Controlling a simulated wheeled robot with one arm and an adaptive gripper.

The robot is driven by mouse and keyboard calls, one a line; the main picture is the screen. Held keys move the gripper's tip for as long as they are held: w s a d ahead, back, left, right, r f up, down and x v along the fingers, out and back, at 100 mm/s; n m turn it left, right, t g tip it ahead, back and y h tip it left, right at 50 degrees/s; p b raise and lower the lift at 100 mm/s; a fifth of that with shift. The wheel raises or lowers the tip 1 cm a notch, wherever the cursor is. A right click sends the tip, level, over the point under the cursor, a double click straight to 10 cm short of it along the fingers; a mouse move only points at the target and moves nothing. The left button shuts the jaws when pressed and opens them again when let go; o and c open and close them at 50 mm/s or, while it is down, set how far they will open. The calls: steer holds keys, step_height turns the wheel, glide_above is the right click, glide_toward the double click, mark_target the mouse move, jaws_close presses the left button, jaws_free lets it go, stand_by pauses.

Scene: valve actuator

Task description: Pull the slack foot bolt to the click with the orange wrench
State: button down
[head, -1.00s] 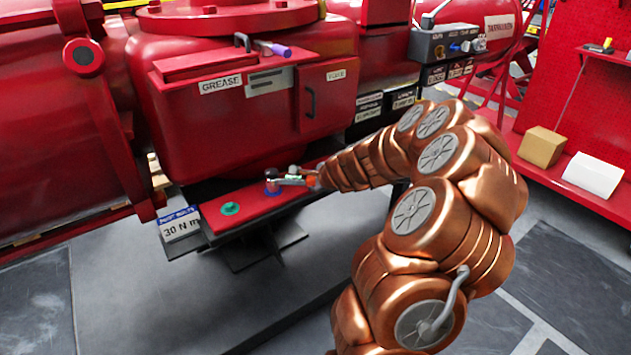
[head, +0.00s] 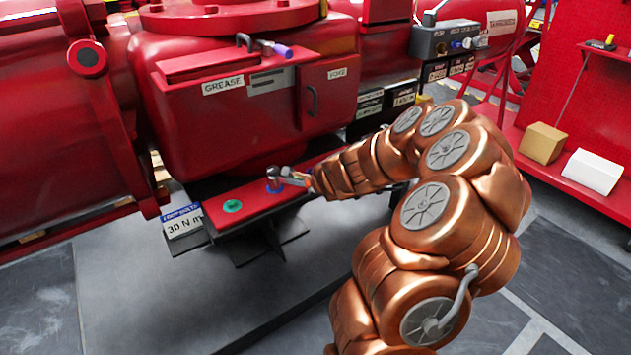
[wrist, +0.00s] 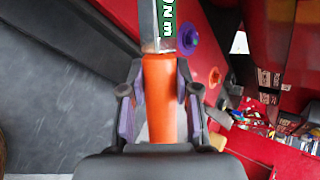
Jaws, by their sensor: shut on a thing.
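My gripper (wrist: 160,85) is shut on the orange handle of the wrench (wrist: 161,112); its two fingers press the handle from either side. The grey wrench shaft with a green "N m" label runs up out of the wrist view, so its head is cut off there. In the head view the wrench head (head: 274,173) is at the blue-ringed bolt (head: 273,188) on the red foot plate (head: 252,203); how fully it is seated I cannot tell. My gripper (head: 310,182) is right of it. A green-ringed bolt (head: 232,206) stands nearer the plate's left end.
A "30 N m" sign (head: 183,220) hangs at the plate's left end. The red housing with a "GREASE" label (head: 223,86) overhangs the plate. In the wrist view a blue-purple bolt (wrist: 187,38) and an orange bolt (wrist: 214,77) lie right of the wrench.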

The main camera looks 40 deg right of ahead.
steer(key=shift+a, duration=0.1)
stand_by(0.3)
steer(key=shift+s+a+r+m+g+h+p, duration=0.1)
steer(key=shift+s+a+m+g+h+p, duration=0.25)
steer(key=shift+a+m+h+p, duration=0.3)
steer(key=shift+s+a+m, duration=0.2)
steer(key=shift+a+m, duration=0.15)
steer(key=shift+a, duration=0.15)
steer(key=shift+s+a+m+g+h+p, duration=0.3)
steer(key=shift+a+m+g+h+p, duration=0.55)
steer(key=shift+m, duration=0.25)
steer(key=shift+a, duration=0.3)
steer(key=shift+m, duration=0.3)
steer(key=shift+a, duration=0.1)
stand_by(0.4)
